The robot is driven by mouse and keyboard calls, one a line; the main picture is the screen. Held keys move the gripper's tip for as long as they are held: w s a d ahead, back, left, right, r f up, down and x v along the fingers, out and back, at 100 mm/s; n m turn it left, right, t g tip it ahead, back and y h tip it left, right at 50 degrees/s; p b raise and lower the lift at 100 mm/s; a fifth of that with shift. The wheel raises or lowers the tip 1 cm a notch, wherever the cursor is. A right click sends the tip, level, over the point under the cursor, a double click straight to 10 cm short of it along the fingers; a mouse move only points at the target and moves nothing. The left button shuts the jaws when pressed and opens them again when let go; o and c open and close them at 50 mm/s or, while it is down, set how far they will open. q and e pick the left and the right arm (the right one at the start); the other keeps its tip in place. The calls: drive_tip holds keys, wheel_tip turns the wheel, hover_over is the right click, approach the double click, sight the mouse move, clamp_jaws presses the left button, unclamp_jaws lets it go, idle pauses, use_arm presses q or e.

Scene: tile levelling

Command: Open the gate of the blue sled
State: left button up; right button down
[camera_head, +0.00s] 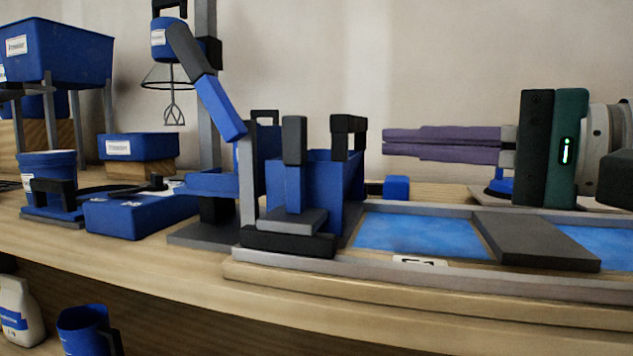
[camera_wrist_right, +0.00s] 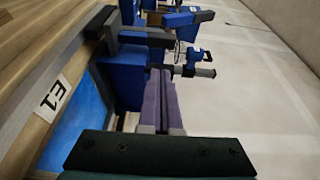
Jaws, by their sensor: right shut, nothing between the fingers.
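The blue sled (camera_head: 332,172) is an open blue box at the left end of the tray frame, with black grips on its top. An upright blue lever with a dark grip (camera_head: 294,140) stands at its front above a grey plate; I cannot tell for certain whether it belongs to the gate or whether the gate is open. My right gripper (camera_head: 386,142) comes from the right, its purple fingers shut and empty. The tips are to the right of the sled, apart from it in the head view. In the right wrist view the fingers (camera_wrist_right: 160,75) point towards the blue sled (camera_wrist_right: 121,80). My left gripper is out of view.
A tray with blue beds (camera_head: 420,235) runs right of the sled, with a dark grey tile (camera_head: 535,240) across it. A small blue block (camera_head: 397,187) sits behind. A mixer stand (camera_head: 207,130), a blue box (camera_head: 140,215) and blue bins (camera_head: 60,50) fill the left.

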sight(332, 142)
drive_tip(key=shift+w, duration=0.1)
idle(0.3)
drive_tip(key=b+x, duration=0.3)
drive_tip(key=x, duration=0.5)
drive_tip(key=shift+w+a+f+b, duration=0.15)
drive_tip(key=shift+a+b, duration=0.1)
drive_tip(key=shift+b, duration=0.05)
drive_tip(key=shift+w+a, duration=0.4)
drive_tip(key=shift+a, duration=0.15)
